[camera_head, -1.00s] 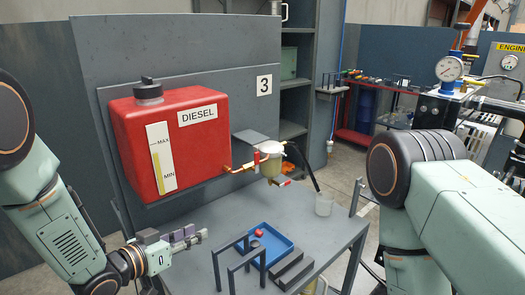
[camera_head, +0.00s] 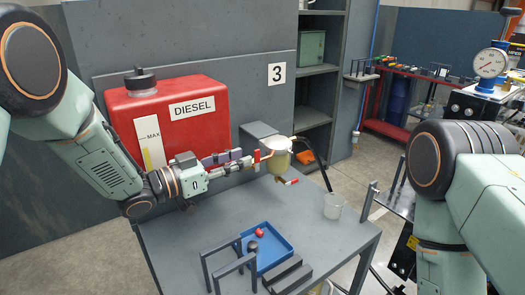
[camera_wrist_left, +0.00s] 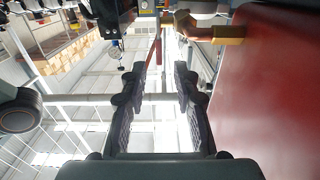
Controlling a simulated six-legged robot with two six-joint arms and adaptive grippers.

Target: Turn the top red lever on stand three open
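The top red lever (camera_head: 257,157) stands upright on the brass pipe beside the filter bowl (camera_head: 278,160) of stand three. In the left wrist view the red lever (camera_wrist_left: 158,48) shows ahead, about in line with the gap between the fingers. My left gripper (camera_head: 238,160) is in front of the red diesel tank, fingers pointing right, with its tips close to the lever. Its fingers (camera_wrist_left: 160,80) are apart and hold nothing. I cannot tell whether they touch the lever. A second red lever (camera_head: 291,182) sits below the bowl. My right gripper is out of view.
The red diesel tank (camera_head: 200,128) is close behind my left gripper. On the table (camera_head: 190,240) are a blue tray (camera_head: 284,251) with a red item, dark brackets (camera_head: 222,262) and a clear beaker (camera_head: 333,206). A black hose (camera_head: 318,165) runs right of the bowl.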

